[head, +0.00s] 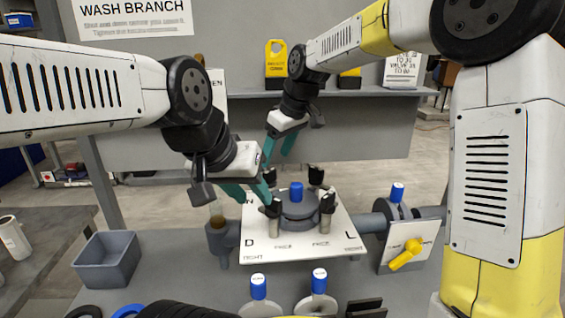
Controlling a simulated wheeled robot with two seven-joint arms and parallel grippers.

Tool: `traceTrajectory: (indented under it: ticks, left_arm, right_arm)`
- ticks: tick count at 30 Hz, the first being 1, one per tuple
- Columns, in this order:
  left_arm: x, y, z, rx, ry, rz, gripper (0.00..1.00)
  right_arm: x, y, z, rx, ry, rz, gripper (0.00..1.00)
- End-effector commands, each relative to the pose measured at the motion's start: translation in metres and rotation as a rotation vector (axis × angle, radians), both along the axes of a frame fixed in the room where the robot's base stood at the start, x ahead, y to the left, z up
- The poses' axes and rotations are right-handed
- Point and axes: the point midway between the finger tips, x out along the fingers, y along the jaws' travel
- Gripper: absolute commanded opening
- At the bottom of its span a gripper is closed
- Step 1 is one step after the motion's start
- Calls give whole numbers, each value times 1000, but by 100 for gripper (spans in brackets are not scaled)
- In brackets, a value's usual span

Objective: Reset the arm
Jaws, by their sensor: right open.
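My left gripper (255,198) reaches in from the left. Its teal fingers point down and right, with the tips close to a black-topped clamp bolt (273,218) at the front left of the round grey filter press (298,206). I cannot tell whether they touch or hold the bolt. My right gripper (277,153) is above and behind it, its teal fingers apart and pointing down, with nothing seen between them. Its tips are partly hidden behind my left gripper. The press has a blue cap (296,190) on top and further black-topped bolts around it.
A white lettered plate (290,242) lies under the press. A yellow valve handle (405,255) stands at right. Blue-capped bottles (319,290) stand in front. A grey bin (106,259) sits at left. A grey panel with a shelf (365,125) rises behind.

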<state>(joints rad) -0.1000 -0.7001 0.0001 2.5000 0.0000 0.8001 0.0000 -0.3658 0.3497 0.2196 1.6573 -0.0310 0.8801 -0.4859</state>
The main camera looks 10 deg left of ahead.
Motion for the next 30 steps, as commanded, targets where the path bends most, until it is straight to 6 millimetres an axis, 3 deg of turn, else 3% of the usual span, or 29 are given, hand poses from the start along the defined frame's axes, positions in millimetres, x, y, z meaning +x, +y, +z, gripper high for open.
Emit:
traceTrajectory:
  ticks: [14, 17, 20, 25, 30]
  left_arm:
    - [0, 0, 0, 0, 0, 0, 36]
    - [0, 0, 0, 0, 0, 0, 36]
    - [0, 0, 0, 0, 0, 0, 36]
    - [0, 0, 0, 0, 0, 0, 36]
    - [0, 0, 0, 0, 0, 0, 36]
  right_arm:
    - [-4, -9, 10, 0, -4, -16, 64]
    - [-12, -35, 21, 3, -13, -76, 64]
    - [-31, -77, 38, 11, -27, -184, 64]
    - [-81, -158, 55, 44, -44, -415, 64]
    - [-141, -223, 52, 105, -54, -646, 64]
